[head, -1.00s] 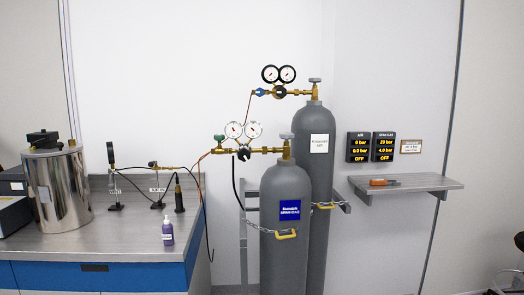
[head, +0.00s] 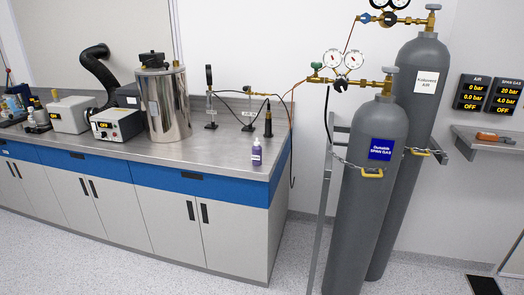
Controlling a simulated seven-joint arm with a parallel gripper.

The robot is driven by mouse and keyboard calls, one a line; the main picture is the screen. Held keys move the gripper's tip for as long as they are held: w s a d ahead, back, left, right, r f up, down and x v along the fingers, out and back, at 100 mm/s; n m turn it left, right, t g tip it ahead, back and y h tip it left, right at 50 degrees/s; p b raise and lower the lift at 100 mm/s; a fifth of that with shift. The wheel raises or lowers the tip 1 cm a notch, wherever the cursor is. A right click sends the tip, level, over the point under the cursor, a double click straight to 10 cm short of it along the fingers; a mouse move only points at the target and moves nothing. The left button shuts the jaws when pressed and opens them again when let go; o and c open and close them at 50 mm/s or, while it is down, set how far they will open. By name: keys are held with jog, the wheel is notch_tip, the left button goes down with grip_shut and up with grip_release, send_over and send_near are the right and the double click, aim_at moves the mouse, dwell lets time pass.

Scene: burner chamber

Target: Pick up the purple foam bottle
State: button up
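The purple foam bottle (head: 256,153) stands upright on the grey worktop (head: 222,157), close to its front edge and near its right end. It is small, with a white pump top and a pale label. Nothing touches it. My gripper is not in view.
A steel cylinder vessel (head: 166,104) and a small box showing OFF (head: 116,124) stand left of the bottle. Thin stands and tubing (head: 249,110) are behind it. Two tall grey gas cylinders (head: 368,190) stand to the right. The floor (head: 120,262) in front is clear.

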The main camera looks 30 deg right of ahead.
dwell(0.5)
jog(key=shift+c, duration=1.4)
